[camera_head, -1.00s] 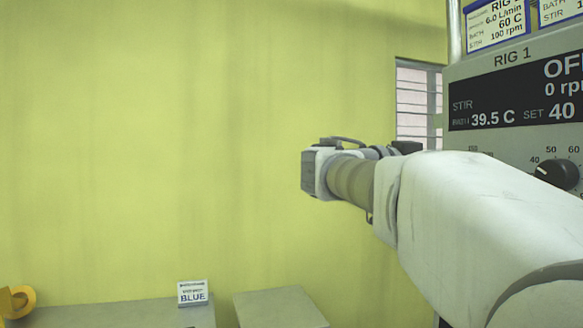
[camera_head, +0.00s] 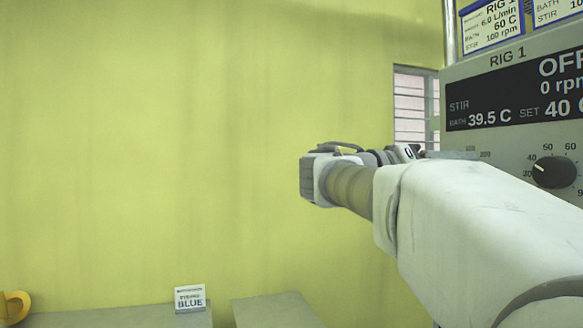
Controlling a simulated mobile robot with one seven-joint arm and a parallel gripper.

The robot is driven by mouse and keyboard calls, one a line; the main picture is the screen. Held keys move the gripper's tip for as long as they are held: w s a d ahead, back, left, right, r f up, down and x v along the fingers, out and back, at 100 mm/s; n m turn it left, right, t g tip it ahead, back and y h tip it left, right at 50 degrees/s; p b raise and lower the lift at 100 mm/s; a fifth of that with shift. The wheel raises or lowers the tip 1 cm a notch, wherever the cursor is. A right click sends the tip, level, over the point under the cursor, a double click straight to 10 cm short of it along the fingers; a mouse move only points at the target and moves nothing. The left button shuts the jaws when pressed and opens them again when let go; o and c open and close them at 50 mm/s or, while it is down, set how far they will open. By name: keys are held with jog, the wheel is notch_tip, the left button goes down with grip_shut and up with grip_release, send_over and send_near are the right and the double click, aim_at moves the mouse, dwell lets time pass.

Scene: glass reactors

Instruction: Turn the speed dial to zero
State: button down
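The rig panel (camera_head: 484,69), marked RIG 1, stands at the right. Its black display (camera_head: 500,100) reads STIR with OFF and 0 rpm at the cropped right edge, and BATH 39.5 C, SET 40. A black knob (camera_head: 553,172) with a white pointer has a scale with 30, 40, 50 and 60, so it looks like the bath dial. Left of it, small scale marks (camera_head: 485,154) show just above my arm; the dial under them is hidden. My gripper (camera_head: 455,155) shows only as a grey piece behind my arm, by these marks. Its fingers and any contact are hidden.
Blue-and-white label cards (camera_head: 492,25) sit above the panel beside a metal post (camera_head: 451,30). A barred window (camera_head: 415,105) is behind. Low grey benches (camera_head: 275,310) stand at the bottom, one with a BLUE sign (camera_head: 190,298). A yellow object (camera_head: 14,306) is at far left.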

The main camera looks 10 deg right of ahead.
jog(key=shift+n+p, duration=1.05)
jog(key=shift+n, duration=2.75)
jog(key=shift+f, duration=0.1)
jog(key=shift+c, duration=1.6)
grip_release()
jog(key=shift+t, duration=0.3)
jog(key=shift+a, duration=0.15)
jog(key=s+a, duration=0.1)
jog(key=a, duration=1.6)
jog(key=shift+s+f, duration=0.2)
jog(key=shift+f, duration=0.2)
